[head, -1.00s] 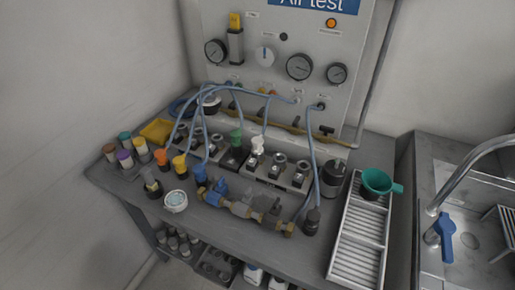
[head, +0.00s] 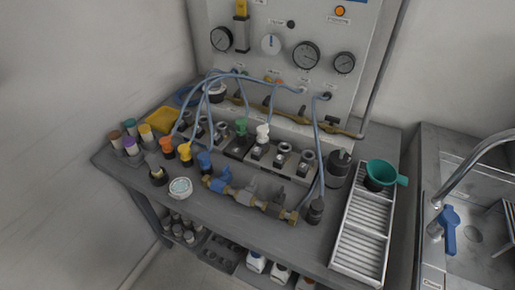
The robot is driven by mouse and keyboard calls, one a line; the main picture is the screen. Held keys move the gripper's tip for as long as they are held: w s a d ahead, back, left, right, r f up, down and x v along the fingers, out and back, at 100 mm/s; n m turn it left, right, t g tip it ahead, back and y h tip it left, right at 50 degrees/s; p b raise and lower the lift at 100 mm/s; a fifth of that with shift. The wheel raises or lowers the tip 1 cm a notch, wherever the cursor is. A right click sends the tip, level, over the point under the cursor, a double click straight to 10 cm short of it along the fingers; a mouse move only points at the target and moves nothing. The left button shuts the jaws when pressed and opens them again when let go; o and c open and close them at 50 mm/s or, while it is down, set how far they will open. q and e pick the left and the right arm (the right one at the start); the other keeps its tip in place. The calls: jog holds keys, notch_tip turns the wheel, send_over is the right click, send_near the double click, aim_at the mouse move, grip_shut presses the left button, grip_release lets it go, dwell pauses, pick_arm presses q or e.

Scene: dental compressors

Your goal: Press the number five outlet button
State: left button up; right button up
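A row of metal outlet blocks with small round fittings (head: 282,158) stands across the middle of the grey bench in the head view. A green-topped fitting (head: 241,127) and a white-topped fitting (head: 263,134) rise from the row. Number labels are too small to read, so I cannot tell which outlet or button is number five. Behind the row stands a grey test panel (head: 300,85) with round gauges and an orange lamp (head: 340,11). Neither of my grippers shows in the view.
Blue hoses (head: 314,140) arch over the outlets. A brass pipe with valves (head: 246,197) lies in front. Coloured-cap jars (head: 131,146) and a white dish (head: 180,188) stand left. A ribbed tray (head: 359,241), a green funnel (head: 381,173) and a sink (head: 470,235) are right.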

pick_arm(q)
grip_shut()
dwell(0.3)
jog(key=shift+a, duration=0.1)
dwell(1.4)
